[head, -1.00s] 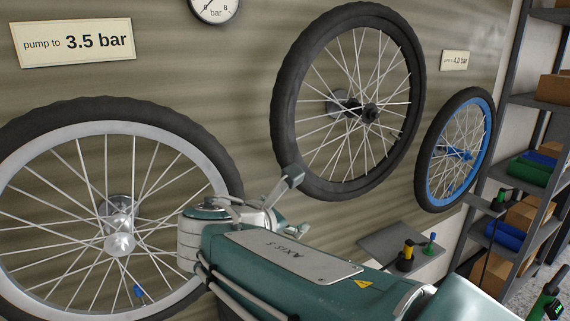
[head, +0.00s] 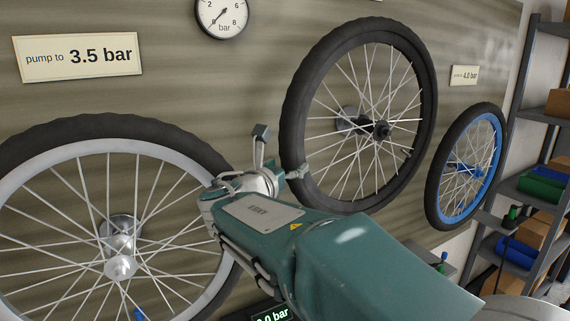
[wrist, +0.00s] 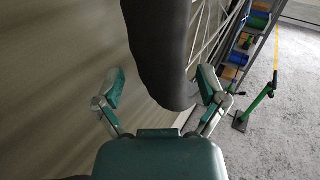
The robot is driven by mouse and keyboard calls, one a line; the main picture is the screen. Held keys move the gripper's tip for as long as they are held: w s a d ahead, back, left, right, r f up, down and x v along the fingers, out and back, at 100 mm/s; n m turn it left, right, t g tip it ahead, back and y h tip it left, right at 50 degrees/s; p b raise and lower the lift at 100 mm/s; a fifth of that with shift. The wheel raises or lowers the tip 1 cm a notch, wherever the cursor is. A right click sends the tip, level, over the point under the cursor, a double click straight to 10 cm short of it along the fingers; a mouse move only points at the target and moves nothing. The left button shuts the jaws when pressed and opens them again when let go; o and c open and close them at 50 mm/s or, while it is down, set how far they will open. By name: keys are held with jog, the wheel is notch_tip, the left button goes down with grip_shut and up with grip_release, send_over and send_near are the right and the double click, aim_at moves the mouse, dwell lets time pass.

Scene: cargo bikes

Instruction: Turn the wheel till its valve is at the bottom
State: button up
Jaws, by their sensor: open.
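The middle wheel (head: 432,105), with a black tyre, dark rim and pale spokes, hangs on the wall in the head view. My gripper (head: 280,153) is open at this wheel's lower left. One finger stands to the left of the tyre and the other overlaps the tyre's lower left edge. In the wrist view the dark tyre (wrist: 158,40) runs between the two spread fingers of my gripper (wrist: 161,88); contact cannot be told. The left wheel (head: 100,131) has a silver rim and a small blue piece (head: 139,314) near its bottom.
A blue-rimmed wheel (head: 496,150) hangs to the right, beside shelves (head: 522,195) with boxes and bins. A green stand (wrist: 257,105) is on the floor at right.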

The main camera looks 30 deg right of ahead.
jog(key=shift+x, duration=0.8)
jog(key=shift+s+a, duration=0.1)
grip_shut()
jog(key=shift+a+r, duration=0.1)
